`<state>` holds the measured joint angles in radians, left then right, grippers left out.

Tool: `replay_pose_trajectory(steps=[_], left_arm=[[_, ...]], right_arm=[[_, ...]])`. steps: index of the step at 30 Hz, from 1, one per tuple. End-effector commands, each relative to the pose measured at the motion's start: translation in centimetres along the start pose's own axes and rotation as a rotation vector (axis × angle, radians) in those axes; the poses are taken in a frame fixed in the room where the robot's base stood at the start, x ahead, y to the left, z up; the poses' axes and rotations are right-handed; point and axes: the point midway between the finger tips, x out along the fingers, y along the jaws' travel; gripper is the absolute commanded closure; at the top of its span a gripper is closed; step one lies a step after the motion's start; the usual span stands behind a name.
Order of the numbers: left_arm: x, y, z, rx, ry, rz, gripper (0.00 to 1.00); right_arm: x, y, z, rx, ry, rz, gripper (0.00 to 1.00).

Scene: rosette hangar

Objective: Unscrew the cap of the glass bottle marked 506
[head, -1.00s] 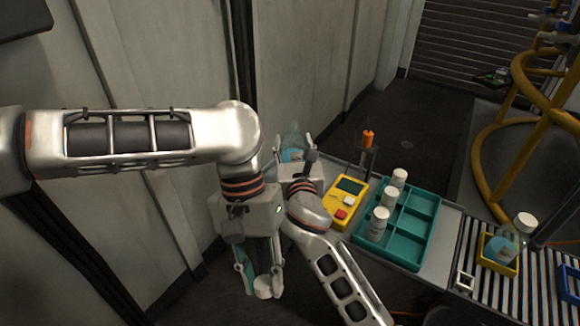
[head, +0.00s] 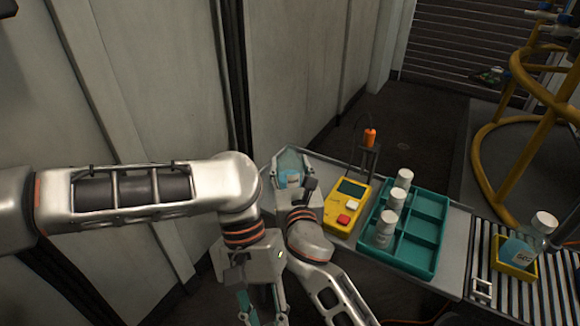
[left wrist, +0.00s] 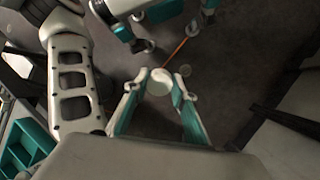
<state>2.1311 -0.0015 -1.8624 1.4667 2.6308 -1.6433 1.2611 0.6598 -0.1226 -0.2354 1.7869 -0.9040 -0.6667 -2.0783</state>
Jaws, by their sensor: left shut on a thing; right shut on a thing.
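My right gripper (head: 292,176) is shut on a clear glass bottle (head: 291,158) with a blue label, near the far left end of the bench. I cannot read its label, and no cap shows on it. My left gripper (left wrist: 160,89) points down, left of and nearer than the right one. In the left wrist view its fingertips are shut on a round white cap (left wrist: 159,77), apart from the bottle. In the head view its fingertips are cut off by the bottom edge. Another clear bottle (head: 530,238) with a white cap stands at the right; I cannot surely read its number.
A yellow bin (head: 503,262) holds the capped bottle on the roller conveyor (head: 513,302). A teal divided tray (head: 424,262) holds three white bottles on its left side. A yellow device (head: 347,208) with buttons stands left of it. Wall panels rise close at the left.

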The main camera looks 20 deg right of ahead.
Motion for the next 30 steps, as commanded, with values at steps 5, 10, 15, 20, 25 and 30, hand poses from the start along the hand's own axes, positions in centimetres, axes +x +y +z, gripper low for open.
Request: replay_pose_trajectory(steps=[5, 10, 15, 20, 25, 30], left_arm=[[0.3, -0.1, -0.1, 0.0, -0.004, 0.002, 1.0], [0.2, 0.0, 0.0, 0.0, -0.003, 0.002, 1.0], [0.2, 0.0, 0.0, 0.0, -0.003, 0.002, 1.0], [-0.1, 0.0, 0.0, 0.0, 0.002, -0.002, 1.0], [-1.5, 0.2, 0.4, 0.0, 0.021, -0.014, 1.0], [-2.7, 0.4, 0.7, 0.0, 0.039, -0.025, 1.0]], right_arm=[[0.0, 0.0, -0.4, 0.0, -0.001, 0.001, 1.0], [0.0, 0.0, -0.4, 0.0, 0.0, 0.0, 0.4], [0.0, 0.0, -0.4, 0.0, 0.0, 0.0, 0.4], [-0.1, 0.0, 0.2, 0.001, -0.001, 0.0, 0.4], [-2.2, 0.0, 0.3, 0.0, -0.003, 0.001, 0.4], [-4.9, 0.0, 0.3, 0.0, -0.003, 0.0, 0.4]])
